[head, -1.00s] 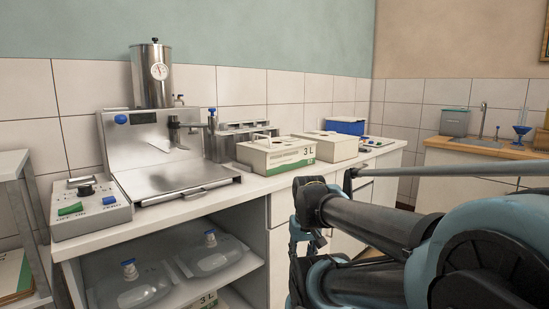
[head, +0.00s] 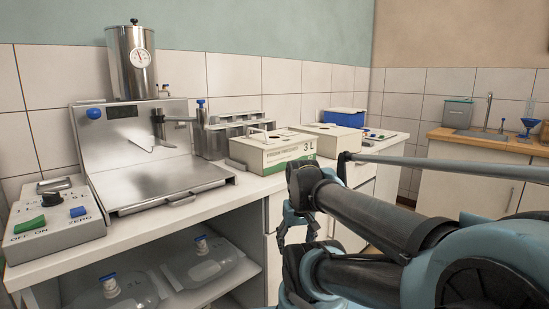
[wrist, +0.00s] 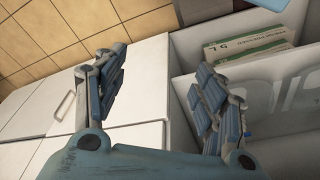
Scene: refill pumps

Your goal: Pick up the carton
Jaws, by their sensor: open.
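The right finger overlaps the shelf opening in the picture. I cannot tell which carton the task means.
The counter (head: 150,222) holds a steel filling station (head: 140,150), a control box (head: 55,220) and a blue box (head: 344,117). Clear jugs (head: 203,262) lie on the shelf below. White cabinet fronts (wrist: 140,80) and tiled floor (wrist: 40,35) show in the wrist view.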

